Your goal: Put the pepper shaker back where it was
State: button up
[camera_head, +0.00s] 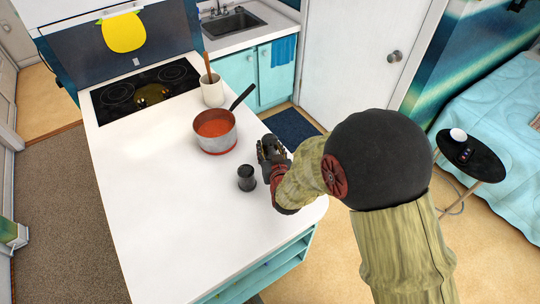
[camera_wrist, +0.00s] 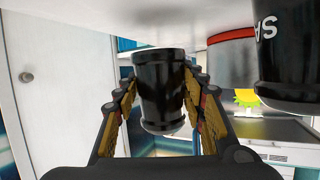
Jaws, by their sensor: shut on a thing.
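My gripper (camera_head: 271,151) is over the right edge of the white island counter, to the right of the saucepan. In the wrist view, which is upside down, its fingers (camera_wrist: 160,82) are closed on both sides of a glossy black shaker (camera_wrist: 163,105), the pepper shaker. No lettering shows on it. It looks upright, with its end close to the counter surface; I cannot tell whether they touch. A second black shaker (camera_head: 246,178) stands on the counter just left of and nearer than my gripper; in the wrist view it (camera_wrist: 288,60) bears the letters "SA".
A saucepan (camera_head: 215,141) of red soup, its handle pointing back right, stands just beyond the shakers. A white crock (camera_head: 212,95) with a wooden utensil and a black cooktop (camera_head: 145,92) are farther back. The front left counter (camera_head: 170,220) is clear.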

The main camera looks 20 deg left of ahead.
aim_at(270, 154)
jog(key=shift+w+f, duration=0.25)
jog(key=shift+f, duration=0.1)
notch_tip(270, 154, down, 3)
jog(key=shift+w+a+f+b, duration=0.15)
jog(key=shift+f+b, duration=0.05)
jog(key=shift+b, duration=0.3)
jog(key=shift+r, duration=0.1)
jog(key=o, duration=0.8)
jog(key=shift+f, duration=0.25)
jog(key=o, duration=0.5)
jog(key=shift+r, duration=0.1)
jog(key=shift+c, duration=0.2)
jog(key=shift+r, duration=0.1)
